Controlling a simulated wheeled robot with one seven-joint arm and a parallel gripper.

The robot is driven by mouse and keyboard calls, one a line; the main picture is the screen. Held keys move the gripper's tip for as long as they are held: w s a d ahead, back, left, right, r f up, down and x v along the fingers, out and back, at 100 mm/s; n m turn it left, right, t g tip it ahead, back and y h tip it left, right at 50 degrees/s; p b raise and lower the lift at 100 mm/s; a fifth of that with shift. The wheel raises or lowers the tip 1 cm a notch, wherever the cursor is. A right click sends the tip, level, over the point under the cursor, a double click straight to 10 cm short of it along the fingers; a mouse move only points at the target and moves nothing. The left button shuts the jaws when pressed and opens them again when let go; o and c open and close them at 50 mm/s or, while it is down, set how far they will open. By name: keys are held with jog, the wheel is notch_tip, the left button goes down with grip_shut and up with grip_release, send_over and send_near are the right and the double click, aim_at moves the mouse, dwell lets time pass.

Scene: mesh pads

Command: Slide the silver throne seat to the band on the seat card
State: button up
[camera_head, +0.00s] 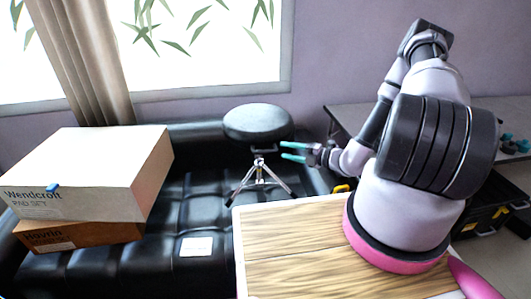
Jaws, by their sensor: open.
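The throne seat (258,122) is a round dark padded seat on a silver tripod stand (259,177). It stands upright on the black tufted couch. A small white card (196,247) lies flat on the couch in front of it and to the left; I cannot make out any band on it. My gripper (287,151), with teal fingers, is open and reaches in from the right. Its fingertips are at the right side of the stand, just under the seat pad. Whether they touch the stand, I cannot tell. Nothing shows between the fingers.
A white box (95,165) lies on a brown box (75,238) at the couch's left. A wooden tabletop (290,245) fills the front middle. A grey table (350,117) and a black toolbox (490,225) are at right.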

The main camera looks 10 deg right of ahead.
aim_at(269, 152)
jog(key=w+a+f+m, duration=0.1)
jog(key=w+a, duration=0.1)
jog(key=w+a+f, duration=0.2)
jog(key=a, duration=0.1)
jog(key=w+a+f+m+h, duration=0.1)
jog(key=w+a, duration=0.1)
jog(key=w, duration=0.1)
jog(key=shift+w+a+f+m+t, duration=0.1)
jog(key=shift+a+f+m+t, duration=0.05)
jog(key=shift+f+m+t, duration=0.2)
jog(key=shift+r, duration=0.1)
grip_shut()
dwell(1.3)
